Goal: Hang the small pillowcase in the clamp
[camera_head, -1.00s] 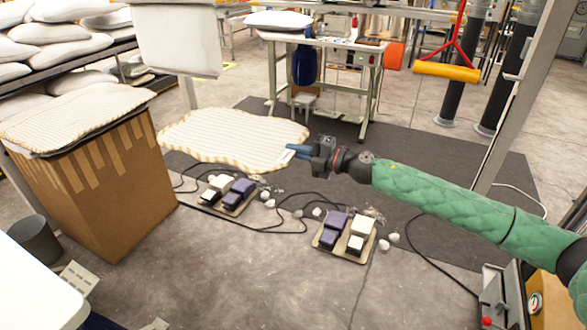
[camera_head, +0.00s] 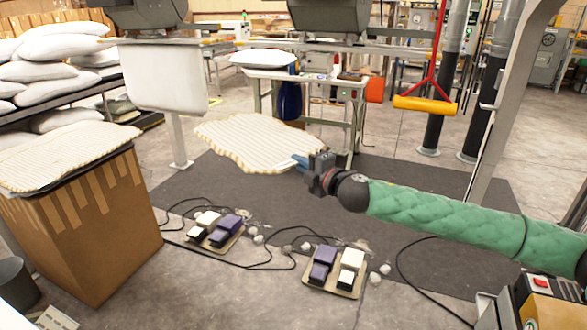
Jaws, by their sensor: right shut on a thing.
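My right gripper (camera_head: 304,165) is shut on the right corner of a striped cream pillowcase (camera_head: 250,142). The pillowcase is held out to the left of the gripper, nearly flat, above the dark floor mat. My right arm, in a green sleeve, comes in from the right edge. A grey machine head (camera_head: 140,16) at the top left has a white panel (camera_head: 165,77) below it, and a second grey machine head (camera_head: 315,16) is at the top centre. I cannot tell which part is the clamp. My left gripper is not in view.
A cardboard box (camera_head: 95,235) with striped pillowcases (camera_head: 65,155) on top stands at the left. Foot pedals (camera_head: 335,272) and more pedals (camera_head: 216,231) with cables lie on the floor. A white table (camera_head: 305,75) stands behind. A grey post (camera_head: 505,120) rises at the right.

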